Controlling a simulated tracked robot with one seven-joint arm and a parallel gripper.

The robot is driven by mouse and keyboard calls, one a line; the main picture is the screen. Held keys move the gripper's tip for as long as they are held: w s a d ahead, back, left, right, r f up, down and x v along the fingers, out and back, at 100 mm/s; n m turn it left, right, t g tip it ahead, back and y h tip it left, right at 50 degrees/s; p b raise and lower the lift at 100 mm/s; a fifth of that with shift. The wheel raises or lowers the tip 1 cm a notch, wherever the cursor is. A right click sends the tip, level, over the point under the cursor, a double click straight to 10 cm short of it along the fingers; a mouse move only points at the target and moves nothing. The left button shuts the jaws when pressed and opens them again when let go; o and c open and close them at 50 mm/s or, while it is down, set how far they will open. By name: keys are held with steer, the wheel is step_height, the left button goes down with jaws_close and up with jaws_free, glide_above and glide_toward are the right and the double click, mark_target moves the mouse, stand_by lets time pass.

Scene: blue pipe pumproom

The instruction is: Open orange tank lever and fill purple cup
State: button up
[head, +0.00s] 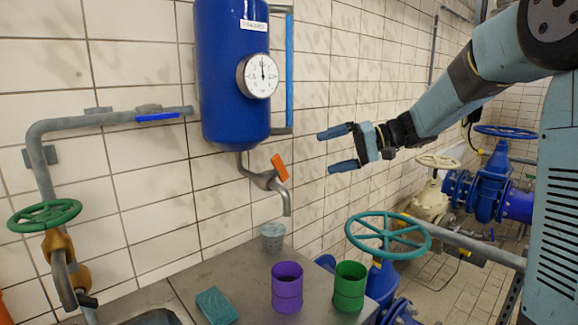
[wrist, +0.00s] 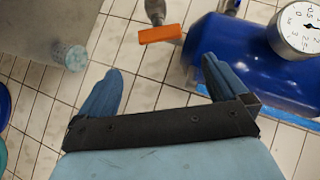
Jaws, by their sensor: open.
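The orange lever (head: 279,167) sits on the tap under the blue tank (head: 230,75). It also shows near the top of the wrist view (wrist: 160,34). The tap's spout (head: 287,203) points down over the counter. The purple cup (head: 287,287) stands upright on the counter, forward of the spout and not directly below it. My gripper (head: 338,149) is open and empty, in the air to the right of the tank and lever. In the wrist view its two fingers (wrist: 158,88) are spread with only tiled wall between them, and the lever lies beyond them.
A green cup (head: 349,287) stands right of the purple cup. A light grey-teal cup (head: 272,236) stands by the wall under the spout. A teal sponge (head: 216,306) lies on the metal counter (head: 222,270). A teal handwheel (head: 388,233) rises at the counter's right.

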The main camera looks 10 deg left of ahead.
mark_target(280, 168)
steer(key=x, duration=1.2)
steer(key=shift+a+f, duration=0.15)
